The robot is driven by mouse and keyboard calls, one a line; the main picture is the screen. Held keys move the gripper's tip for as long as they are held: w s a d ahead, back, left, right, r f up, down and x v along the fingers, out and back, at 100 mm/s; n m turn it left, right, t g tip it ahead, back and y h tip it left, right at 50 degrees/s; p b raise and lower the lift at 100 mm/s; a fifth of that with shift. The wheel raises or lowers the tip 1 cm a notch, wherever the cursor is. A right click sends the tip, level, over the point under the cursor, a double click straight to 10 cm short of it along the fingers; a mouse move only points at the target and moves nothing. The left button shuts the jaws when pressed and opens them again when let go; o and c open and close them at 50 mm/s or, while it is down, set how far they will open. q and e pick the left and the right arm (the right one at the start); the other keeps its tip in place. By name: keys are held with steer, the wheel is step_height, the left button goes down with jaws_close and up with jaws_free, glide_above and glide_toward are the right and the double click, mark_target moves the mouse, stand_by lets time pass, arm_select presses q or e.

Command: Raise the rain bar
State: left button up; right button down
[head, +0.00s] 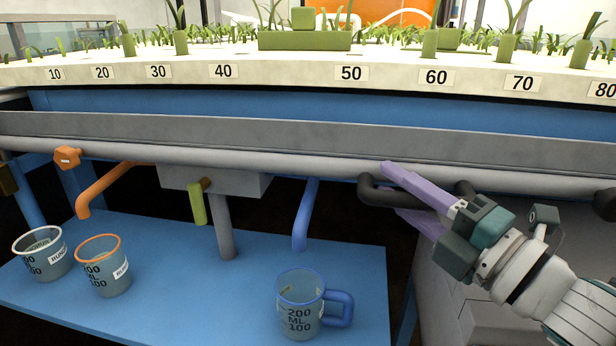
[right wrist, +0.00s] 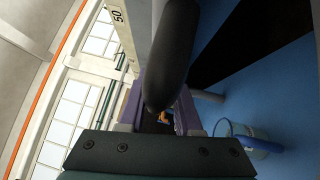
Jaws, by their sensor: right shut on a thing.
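A black handle (head: 371,191) sits at the front of the flume, just below the grey pipe, right of centre in the head view. My right gripper (head: 394,189), with purple fingers, is shut on this handle, one finger above and one below it. In the right wrist view the dark handle (right wrist: 176,55) runs down between the purple fingers of the gripper (right wrist: 158,112), and its lower end hides part of the gap. I cannot clearly make out a rain bar in either view. My left gripper is not in view.
A long grey pipe (head: 290,165) runs along the flume front. Orange (head: 100,190), green (head: 197,203) and blue (head: 304,215) spouts hang over a blue shelf (head: 190,270). White-rimmed (head: 42,257), orange-rimmed (head: 104,268) and blue-handled (head: 300,305) measuring cups stand there. Planted, numbered bed (head: 290,72) lies above.

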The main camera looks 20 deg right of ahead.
step_height(320, 180, up, 30)
steer(key=p, duration=2.6)
steer(key=shift+f, duration=0.2)
steer(key=c, duration=0.7)
jaws_free()
steer(key=shift+f, duration=0.15)
steer(key=shift+c, duration=0.2)
steer(key=b+v, duration=0.2)
steer(key=v, duration=0.8)
